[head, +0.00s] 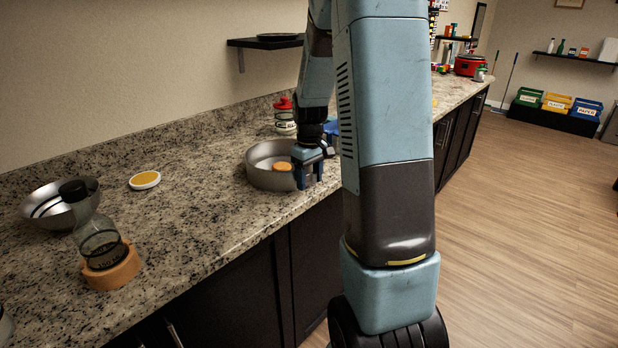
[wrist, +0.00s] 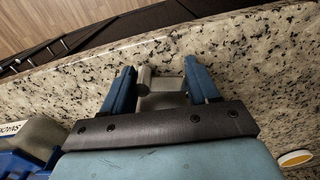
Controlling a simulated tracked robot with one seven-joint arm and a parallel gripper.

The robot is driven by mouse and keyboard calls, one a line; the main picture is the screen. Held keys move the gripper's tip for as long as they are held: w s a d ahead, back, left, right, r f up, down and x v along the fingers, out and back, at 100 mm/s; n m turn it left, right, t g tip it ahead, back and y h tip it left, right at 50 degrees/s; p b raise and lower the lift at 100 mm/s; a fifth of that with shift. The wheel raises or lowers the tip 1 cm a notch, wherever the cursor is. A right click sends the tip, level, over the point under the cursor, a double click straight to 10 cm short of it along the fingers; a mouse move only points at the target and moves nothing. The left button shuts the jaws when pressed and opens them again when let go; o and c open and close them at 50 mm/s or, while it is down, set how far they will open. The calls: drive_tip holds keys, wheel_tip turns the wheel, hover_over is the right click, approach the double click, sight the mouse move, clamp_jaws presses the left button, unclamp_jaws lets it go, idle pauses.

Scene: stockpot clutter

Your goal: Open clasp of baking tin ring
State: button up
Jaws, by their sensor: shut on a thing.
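The baking tin ring (head: 262,179) is a round grey metal band standing on the granite counter near its front edge. My gripper (head: 309,182) points down at the ring's right side, in the head view. In the wrist view my gripper (wrist: 160,85) has its blue fingers on either side of a grey metal piece, the clasp (wrist: 144,78), and is shut on it. The clasp's far parts and most of the ring are hidden behind the gripper body in that view. I cannot tell how far the clasp lever stands from the ring.
An orange round thing (head: 283,166) lies inside the ring. A red-lidded jar (head: 285,117) stands behind it and a blue object (head: 332,130) beside my wrist. A yellow-topped white lid (head: 145,180), metal bowl (head: 52,204) and glass bottle (head: 97,243) sit left. Counter between is clear.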

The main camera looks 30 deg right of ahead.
drive_tip(key=m, duration=0.1)
drive_tip(key=s+m, duration=0.1)
drive_tip(key=m, duration=0.3)
drive_tip(key=shift+s+a, duration=0.25)
drive_tip(key=shift+a, duration=0.1)
drive_tip(key=m, duration=0.2)
drive_tip(key=a+m, duration=0.1)
drive_tip(key=shift+s+m, duration=0.3)
drive_tip(key=shift+s, duration=0.05)
drive_tip(key=shift+s+a+m, duration=0.15)
drive_tip(key=shift+a+m, duration=0.05)
drive_tip(key=shift+m, duration=0.8)
clamp_jaws()
drive_tip(key=shift+s+a+m, duration=0.1)
drive_tip(key=shift+a+m, duration=0.2)
drive_tip(key=shift+m, duration=0.75)
drive_tip(key=shift+s+a+m, duration=0.1)
drive_tip(key=shift+a+m, duration=0.2)
drive_tip(key=shift+m, duration=0.75)
drive_tip(key=o, duration=0.9)
unclamp_jaws()
